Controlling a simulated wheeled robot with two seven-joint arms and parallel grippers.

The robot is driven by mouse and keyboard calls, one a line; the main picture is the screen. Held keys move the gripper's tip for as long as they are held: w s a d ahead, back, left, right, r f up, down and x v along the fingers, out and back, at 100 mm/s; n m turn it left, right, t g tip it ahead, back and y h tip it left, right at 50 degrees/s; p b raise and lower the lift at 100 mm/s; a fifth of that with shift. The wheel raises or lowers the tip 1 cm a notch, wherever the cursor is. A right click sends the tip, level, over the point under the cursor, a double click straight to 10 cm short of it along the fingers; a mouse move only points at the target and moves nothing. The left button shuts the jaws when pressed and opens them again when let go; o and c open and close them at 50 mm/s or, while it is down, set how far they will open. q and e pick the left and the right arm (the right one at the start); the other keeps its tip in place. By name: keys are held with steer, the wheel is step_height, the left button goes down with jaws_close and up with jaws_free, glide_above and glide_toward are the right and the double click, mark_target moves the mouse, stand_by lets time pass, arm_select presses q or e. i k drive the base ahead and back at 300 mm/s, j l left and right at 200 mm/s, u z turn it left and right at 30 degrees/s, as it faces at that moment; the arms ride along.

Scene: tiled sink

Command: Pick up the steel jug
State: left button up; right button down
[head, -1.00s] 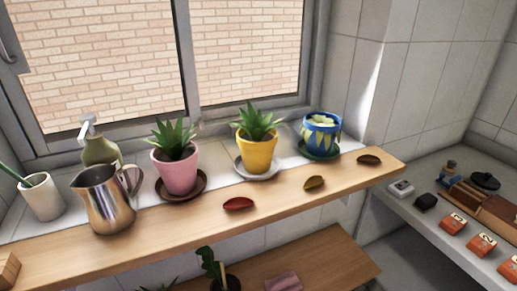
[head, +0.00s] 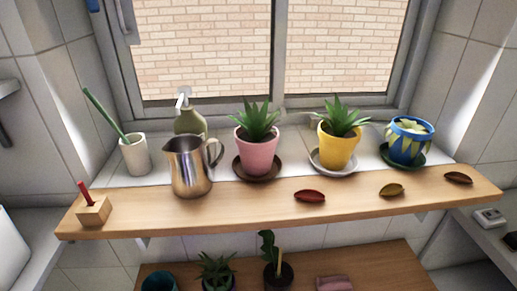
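The steel jug (head: 188,168) stands upright on the wooden shelf (head: 240,208) below the window, left of the middle in the head view. It is shiny, with its handle (head: 215,153) on the right side and its open top showing. A green soap bottle (head: 190,124) stands just behind it. Neither of my grippers is in view, and nothing touches the jug from the front.
A white cup (head: 134,155) with a green stick stands left of the jug. A wooden block (head: 94,211) with a red peg is at the shelf's left end. Pink (head: 257,157), yellow (head: 335,152) and blue (head: 406,146) pots stand to the right. Potted plants (head: 217,275) sit on a lower bench.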

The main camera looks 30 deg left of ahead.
mark_target(191, 176)
steer(key=u, duration=1.55)
